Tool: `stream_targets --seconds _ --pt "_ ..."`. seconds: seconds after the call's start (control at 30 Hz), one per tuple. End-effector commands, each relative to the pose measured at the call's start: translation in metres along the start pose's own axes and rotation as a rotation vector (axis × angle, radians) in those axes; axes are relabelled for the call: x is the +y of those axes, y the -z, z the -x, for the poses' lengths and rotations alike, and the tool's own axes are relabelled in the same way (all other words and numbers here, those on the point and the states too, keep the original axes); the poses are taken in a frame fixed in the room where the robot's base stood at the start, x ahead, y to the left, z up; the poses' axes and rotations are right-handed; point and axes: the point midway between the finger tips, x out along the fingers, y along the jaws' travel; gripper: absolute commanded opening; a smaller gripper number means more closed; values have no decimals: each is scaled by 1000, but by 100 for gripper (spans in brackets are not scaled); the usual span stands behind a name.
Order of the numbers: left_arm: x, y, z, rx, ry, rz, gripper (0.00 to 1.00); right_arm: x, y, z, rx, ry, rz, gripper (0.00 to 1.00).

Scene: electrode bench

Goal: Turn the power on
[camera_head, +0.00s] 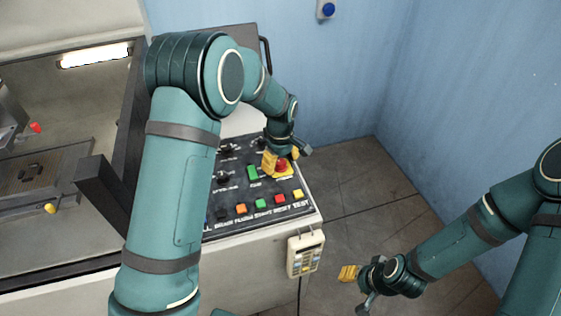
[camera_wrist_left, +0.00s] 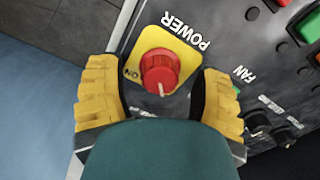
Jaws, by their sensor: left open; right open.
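The power switch is a red knob (camera_wrist_left: 160,70) on a yellow square plate (camera_wrist_left: 185,47) marked POWER, with ON printed at one side. In the head view the red knob (camera_head: 282,165) sits at the upper right of the black control panel (camera_head: 228,208). My left gripper (camera_wrist_left: 160,97) is open, with its yellow fingers on either side of the knob; I cannot tell whether they touch it. In the head view the left gripper (camera_head: 275,160) is over the switch and partly hides it. My right gripper (camera_head: 352,285) is open and empty, low over the floor at the right.
A green button (camera_head: 252,174) and a row of coloured buttons (camera_head: 262,203) lie close to the switch. A handheld pendant (camera_head: 304,254) hangs on the machine's front. A blue wall (camera_head: 340,75) stands behind. The floor (camera_head: 370,185) right of the machine is clear.

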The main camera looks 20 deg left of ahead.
Motion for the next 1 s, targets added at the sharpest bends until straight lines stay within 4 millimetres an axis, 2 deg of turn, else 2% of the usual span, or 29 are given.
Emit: stream_targets --seconds 0.1,0.13,0.27,0.3,0.67,1.0 --pt "0 0 0 0 0 0 65 0 0 0 0 0 0 47" --pt "0 0 0 0 0 0 60 0 0 0 0 0 0 47" --pt "0 0 0 0 0 0 15 0 0 0 0 0 0 47" --pt "0 0 0 0 0 0 0 0 0 0 0 0 0 47" --pt "0 0 0 0 0 -33 0 0 0 0 1 0 0 47" --pt "0 0 0 -1 1 -244 0 0 1 1 2 0 -1 47"
